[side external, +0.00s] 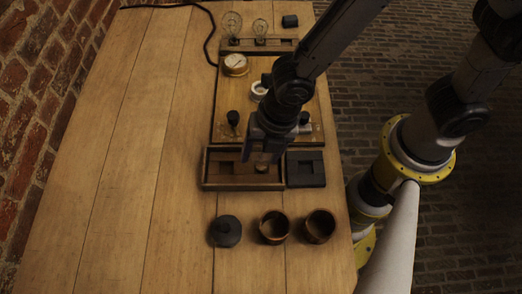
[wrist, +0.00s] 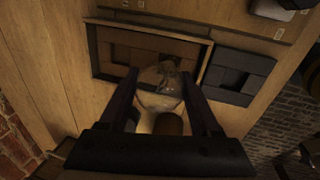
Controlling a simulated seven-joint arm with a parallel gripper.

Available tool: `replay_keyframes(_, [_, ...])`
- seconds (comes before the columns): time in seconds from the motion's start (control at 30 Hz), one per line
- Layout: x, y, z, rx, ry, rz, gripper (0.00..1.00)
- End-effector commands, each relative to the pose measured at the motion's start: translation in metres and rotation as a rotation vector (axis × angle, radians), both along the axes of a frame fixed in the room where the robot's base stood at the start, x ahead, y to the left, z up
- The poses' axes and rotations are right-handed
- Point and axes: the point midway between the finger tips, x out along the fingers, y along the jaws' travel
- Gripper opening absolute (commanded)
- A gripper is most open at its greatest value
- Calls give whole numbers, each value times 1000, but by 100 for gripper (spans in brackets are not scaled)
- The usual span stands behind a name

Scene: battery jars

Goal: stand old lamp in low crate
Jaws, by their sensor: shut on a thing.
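My gripper (side external: 262,152) points down over the low crate (side external: 212,184), a shallow brown wooden box with a dark recessed inside. In the wrist view its fingers (wrist: 160,98) are shut on a clear, slightly smoky glass lamp (wrist: 158,86). The lamp's image overlaps the near edge of the low crate (wrist: 91,58). I cannot tell whether the lamp touches the crate. In the side view the held lamp is hidden or too dark to make out.
A dark tray (side external: 306,169) adjoins the crate on the right. A lidded dark jar (side external: 225,232) and two open brown jars (side external: 274,228) (side external: 319,227) stand in front. Behind are a board with a gauge (side external: 235,64) and two upright bulbs (side external: 232,22) (side external: 260,27). The table's left is clear.

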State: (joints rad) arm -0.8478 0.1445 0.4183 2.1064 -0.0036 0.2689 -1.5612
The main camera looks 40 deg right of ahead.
Motion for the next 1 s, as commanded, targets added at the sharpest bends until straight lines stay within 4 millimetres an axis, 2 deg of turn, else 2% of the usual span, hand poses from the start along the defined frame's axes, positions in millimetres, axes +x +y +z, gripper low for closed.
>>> replay_keyframes(0.17, [0, 0, -3, -1, 1, 0, 0])
replay_keyframes(0.2, [0, 0, -3, -1, 1, 0, 70])
replay_keyframes(0.33, [0, 0, -3, -1, 1, 0, 93])
replay_keyframes(0.63, [0, 0, -2, 0, 0, 0, 94])
replay_keyframes(0.73, [0, 0, 4, 2, -2, 0, 94])
replay_keyframes(0.87, [-2, -2, 22, 4, -3, 0, 94])
replay_keyframes(1.0, [-6, -7, 50, 5, -5, 0, 94])
